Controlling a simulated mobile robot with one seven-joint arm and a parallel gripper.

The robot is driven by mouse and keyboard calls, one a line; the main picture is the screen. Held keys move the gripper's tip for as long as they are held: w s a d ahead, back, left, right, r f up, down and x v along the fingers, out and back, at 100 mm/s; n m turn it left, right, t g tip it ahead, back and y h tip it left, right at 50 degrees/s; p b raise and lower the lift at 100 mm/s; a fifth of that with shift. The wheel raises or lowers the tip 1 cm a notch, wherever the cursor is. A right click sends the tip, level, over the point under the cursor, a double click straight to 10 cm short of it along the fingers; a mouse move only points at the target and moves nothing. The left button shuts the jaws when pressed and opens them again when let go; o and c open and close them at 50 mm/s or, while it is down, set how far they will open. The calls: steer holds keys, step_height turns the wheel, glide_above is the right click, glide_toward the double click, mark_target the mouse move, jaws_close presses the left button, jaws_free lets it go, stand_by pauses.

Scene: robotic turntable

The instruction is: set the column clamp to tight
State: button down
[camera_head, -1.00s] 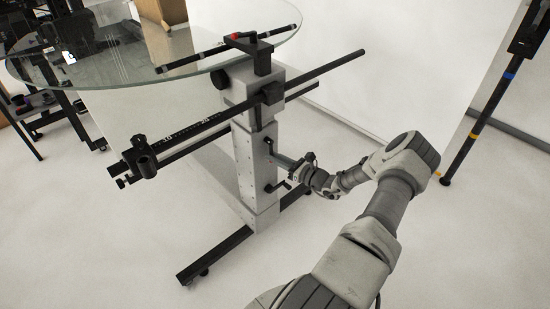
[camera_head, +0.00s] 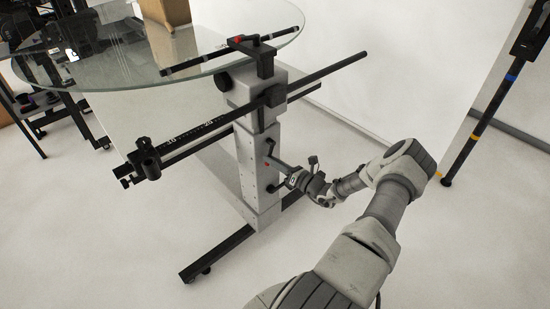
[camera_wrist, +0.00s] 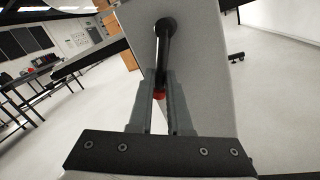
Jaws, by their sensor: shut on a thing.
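The column clamp's black lever (camera_wrist: 164,48) shows in the wrist view. It runs from a round pivot on the grey column's face down to a red tip (camera_wrist: 160,95). My gripper (camera_wrist: 158,88) has its two fingers on either side of the lever's red-tipped end and is shut on it. In the head view my gripper (camera_head: 282,171) is at the right face of the grey column (camera_head: 247,165). A small red spot (camera_head: 268,163) shows beside the fingers there. Most of the lever is hidden in the head view. I cannot read a tight mark.
Above the column are a black horizontal rail (camera_head: 205,128) and a round glass tabletop (camera_head: 130,75). The black foot (camera_head: 215,258) spreads along the floor. A black pole (camera_head: 485,115) stands at the right. The floor to the right is open.

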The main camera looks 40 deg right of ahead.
steer(key=m, duration=0.2)
steer(key=a+r+m+p, duration=0.1)
steer(key=m, duration=0.1)
steer(key=a+m+t+p, duration=0.1)
steer(key=m, duration=0.1)
steer(key=shift+s+a+r+h, duration=0.15)
steer(key=shift+r+h, duration=0.15)
steer(key=shift+r, duration=0.1)
steer(key=m+p, duration=0.1)
steer(key=m, duration=0.1)
steer(key=a+r+m+h, duration=0.1)
steer(key=m, duration=0.1)
steer(key=shift+r+t+p, duration=0.2)
steer(key=shift+t+p, duration=0.1)
steer(key=shift+p, duration=0.1)
steer(key=shift+a+r+m+h+p, duration=0.1)
steer(key=shift+r+m+h+p, duration=0.3)
steer(key=shift+m, duration=0.8)
steer(key=shift+r+m+h+p, duration=0.3)
steer(key=shift+r+m+p, duration=0.05)
steer(key=shift+m, duration=0.85)
steer(key=c, duration=0.9)
jaws_free()
steer(key=shift+r, duration=0.1)
steer(key=shift+o, duration=0.2)
